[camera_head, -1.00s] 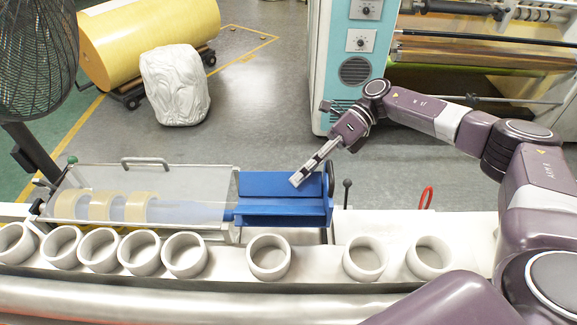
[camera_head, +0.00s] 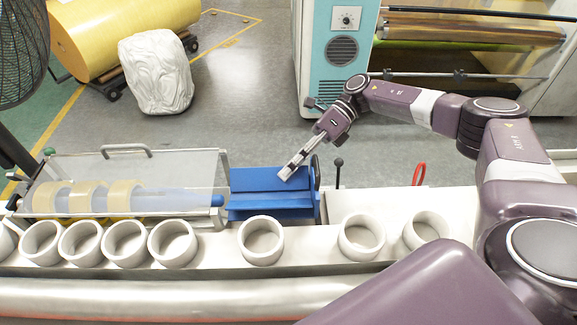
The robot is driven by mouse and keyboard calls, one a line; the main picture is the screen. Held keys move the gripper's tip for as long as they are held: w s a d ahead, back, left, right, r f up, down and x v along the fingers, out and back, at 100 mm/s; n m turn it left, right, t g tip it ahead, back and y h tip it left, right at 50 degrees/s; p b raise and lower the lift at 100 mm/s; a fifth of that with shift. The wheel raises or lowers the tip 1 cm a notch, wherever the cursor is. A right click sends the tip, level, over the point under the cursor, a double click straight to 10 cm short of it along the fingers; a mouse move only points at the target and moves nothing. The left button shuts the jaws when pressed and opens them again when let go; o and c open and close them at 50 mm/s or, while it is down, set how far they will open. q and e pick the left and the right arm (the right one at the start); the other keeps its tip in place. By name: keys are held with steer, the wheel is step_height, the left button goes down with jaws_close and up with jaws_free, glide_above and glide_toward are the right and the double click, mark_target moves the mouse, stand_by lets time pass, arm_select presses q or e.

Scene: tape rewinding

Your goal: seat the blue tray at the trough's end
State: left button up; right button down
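The blue tray (camera_head: 268,204) sits at the right end of the clear trough (camera_head: 195,163). Its left edge is close to the trough's end; I cannot tell whether they touch. Its raised back wall faces away from me. My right gripper (camera_head: 287,173) reaches down from the upper right, with its fingertips at the top of that back wall, toward the right end. Its fingers appear as one narrow bar, so their opening and any hold on the tray are unclear. My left gripper is out of view.
Several tape rolls (camera_head: 87,196) lie on a bluish core inside the trough. Several pale rings (camera_head: 261,240) stand along the front ledge. A black-knobbed lever (camera_head: 338,170) and a red handle (camera_head: 419,173) rise right of the tray. A fan (camera_head: 20,55) stands at left.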

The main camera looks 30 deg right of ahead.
steer(key=shift+f+b, duration=0.4)
steer(key=shift+f, duration=0.55)
step_height(320, 180, down, 4)
steer(key=b, duration=0.3)
steer(key=shift+r+b, duration=0.2)
steer(key=shift+b, duration=0.1)
steer(key=shift+b, duration=0.35)
stand_by(0.3)
steer(key=shift+b, duration=0.35)
stand_by(0.4)
